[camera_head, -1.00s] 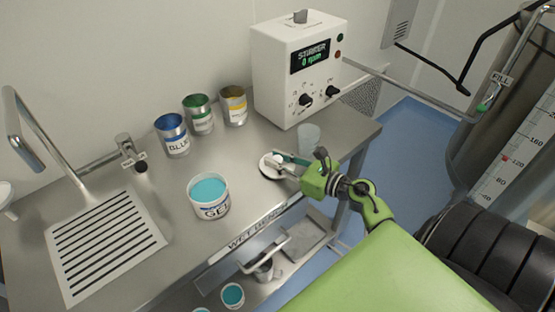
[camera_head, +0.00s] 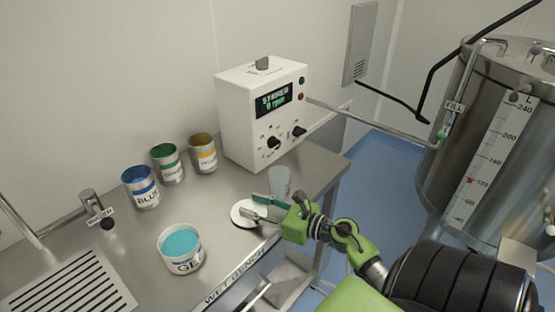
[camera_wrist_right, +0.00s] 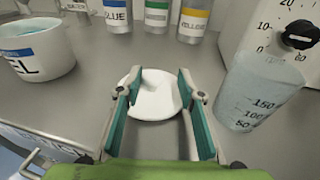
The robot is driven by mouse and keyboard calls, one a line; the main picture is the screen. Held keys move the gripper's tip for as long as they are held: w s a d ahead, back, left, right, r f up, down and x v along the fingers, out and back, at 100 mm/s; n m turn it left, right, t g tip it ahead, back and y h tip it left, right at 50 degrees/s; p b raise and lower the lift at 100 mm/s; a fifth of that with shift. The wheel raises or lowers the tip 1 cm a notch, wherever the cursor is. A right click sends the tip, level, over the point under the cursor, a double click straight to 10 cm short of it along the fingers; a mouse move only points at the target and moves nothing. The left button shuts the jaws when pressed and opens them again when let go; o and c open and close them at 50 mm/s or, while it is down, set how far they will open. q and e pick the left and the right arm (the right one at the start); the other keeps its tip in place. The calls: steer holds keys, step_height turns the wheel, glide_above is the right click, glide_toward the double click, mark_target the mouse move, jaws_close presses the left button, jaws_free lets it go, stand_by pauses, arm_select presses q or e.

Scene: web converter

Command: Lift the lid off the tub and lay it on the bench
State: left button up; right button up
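The tub (camera_head: 183,262), a white pot labelled GEL, stands uncovered on the steel bench with blue-green contents showing. It also shows at the left of the right wrist view (camera_wrist_right: 40,62). The round white lid (camera_head: 238,219) lies on the bench to the right of the tub, and its knob shows in the wrist view (camera_wrist_right: 155,106). My right gripper (camera_head: 249,206) is at the lid with its two fingers spread. In the wrist view the gripper (camera_wrist_right: 158,88) has visible gaps between its fingers and the knob. My left gripper is not in view.
A clear beaker (camera_head: 279,180) stands close beside the right gripper. Blue (camera_head: 141,188), green (camera_head: 168,164) and yellow (camera_head: 203,154) labelled tins line the back. A white stirrer box (camera_head: 262,115) stands behind. A slotted drain (camera_head: 70,290) is at left.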

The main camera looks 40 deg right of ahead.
steer(key=b+v, duration=0.3)
steer(key=v, duration=0.7)
steer(key=shift+s, duration=0.15)
steer(key=shift+d, duration=0.1)
